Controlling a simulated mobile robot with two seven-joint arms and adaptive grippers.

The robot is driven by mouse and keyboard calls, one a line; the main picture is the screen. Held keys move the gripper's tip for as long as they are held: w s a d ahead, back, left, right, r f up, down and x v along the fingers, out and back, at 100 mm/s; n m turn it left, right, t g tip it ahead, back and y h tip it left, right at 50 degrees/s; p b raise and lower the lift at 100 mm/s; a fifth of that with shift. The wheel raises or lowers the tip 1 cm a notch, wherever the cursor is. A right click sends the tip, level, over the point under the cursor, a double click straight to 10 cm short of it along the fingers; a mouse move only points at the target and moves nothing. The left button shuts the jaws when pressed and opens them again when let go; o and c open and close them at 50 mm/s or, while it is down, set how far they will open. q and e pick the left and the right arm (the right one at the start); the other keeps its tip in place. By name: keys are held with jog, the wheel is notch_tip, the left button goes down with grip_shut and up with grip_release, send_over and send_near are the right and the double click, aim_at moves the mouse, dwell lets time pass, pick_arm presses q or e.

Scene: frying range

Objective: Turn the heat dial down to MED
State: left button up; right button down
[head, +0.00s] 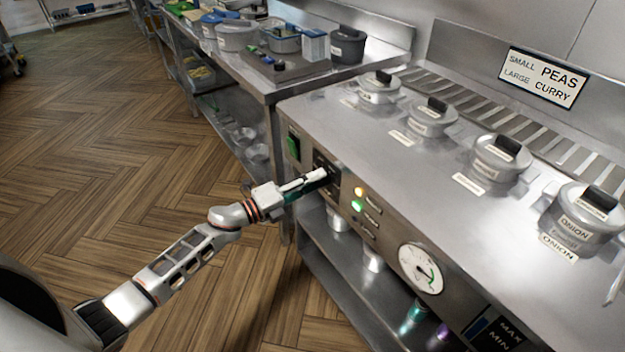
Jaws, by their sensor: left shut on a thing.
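The range's front panel (385,235) carries a dark dial area (333,172) on its left part. My left gripper (322,178) reaches this spot and is shut on the heat dial, which it mostly covers. The dial's marks and its setting cannot be read here. To the right of it, an orange lamp (359,191) and a green lamp (356,206) glow. A round white gauge (420,269) with a needle and a green arc sits further right. My right gripper is not in view.
A green switch (294,146) sits left of the dial. Several lidded pots, including an onion pot (583,220), stand on the range top. A steel side table (270,85) holds tubs and a tray. A MAX/MIN panel (495,335) is at the lower right. The wooden floor (120,150) is clear.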

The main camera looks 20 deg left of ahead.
pick_arm(q)
jog(key=shift+n+p, duration=0.45)
jog(key=shift+n, duration=0.75)
jog(key=o, duration=1.1)
jog(key=v, duration=1.2)
